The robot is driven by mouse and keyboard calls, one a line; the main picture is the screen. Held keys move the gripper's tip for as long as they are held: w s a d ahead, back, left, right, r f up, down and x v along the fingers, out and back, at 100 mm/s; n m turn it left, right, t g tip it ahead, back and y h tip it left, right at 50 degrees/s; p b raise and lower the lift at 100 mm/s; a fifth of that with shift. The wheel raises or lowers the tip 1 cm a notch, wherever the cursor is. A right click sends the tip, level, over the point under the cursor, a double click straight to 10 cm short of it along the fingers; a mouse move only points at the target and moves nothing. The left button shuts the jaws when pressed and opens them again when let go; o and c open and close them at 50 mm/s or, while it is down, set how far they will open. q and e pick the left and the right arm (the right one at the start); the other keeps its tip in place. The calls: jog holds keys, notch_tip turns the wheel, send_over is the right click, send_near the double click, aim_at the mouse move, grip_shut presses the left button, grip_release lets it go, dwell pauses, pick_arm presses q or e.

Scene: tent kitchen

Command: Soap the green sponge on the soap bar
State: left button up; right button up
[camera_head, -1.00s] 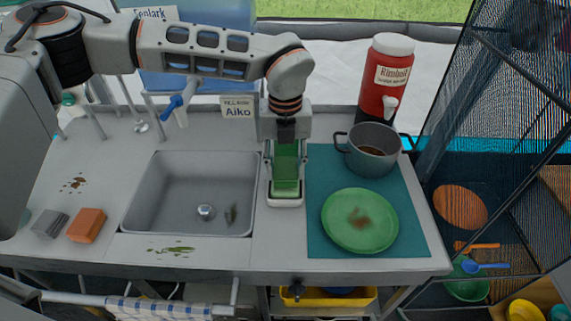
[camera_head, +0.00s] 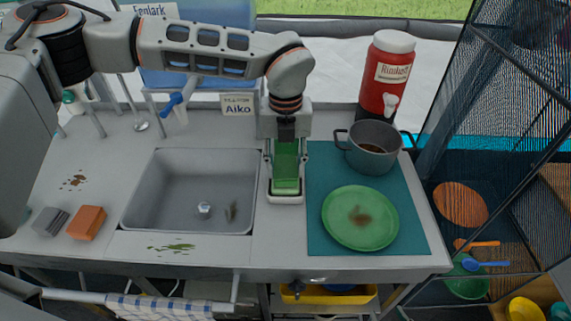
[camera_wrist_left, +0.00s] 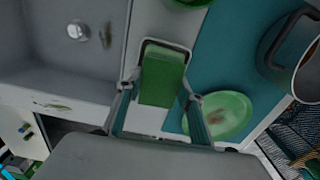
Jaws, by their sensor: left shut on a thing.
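The green sponge (camera_head: 286,183) is between the fingers of my left gripper (camera_head: 286,165), which points down at the counter. It also shows between the fingers in the left wrist view (camera_wrist_left: 162,80). Directly below the sponge is a white soap dish (camera_head: 286,200) on the counter strip between the sink and the teal mat. The sponge covers most of the dish, so I cannot make out the soap bar or tell whether the sponge touches it. My right gripper is not in view.
The sink (camera_head: 190,190) lies left of the dish. The teal mat (camera_head: 320,240) at right holds a stained green plate (camera_head: 360,232) and a grey pot (camera_head: 373,150). An orange sponge (camera_head: 86,223) and a grey scrubber (camera_head: 50,221) lie far left.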

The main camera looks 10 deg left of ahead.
aim_at(285, 166)
pick_arm(q)
jog(key=shift+f, duration=0.45)
dwell(0.3)
jog(key=shift+f+b, duration=0.3)
jog(key=shift+f, duration=0.1)
dwell(0.4)
jog(key=shift+f, duration=0.1)
dwell(1.1)
jog(key=shift+r+p, duration=2.1)
jog(key=shift+r, duration=1.55)
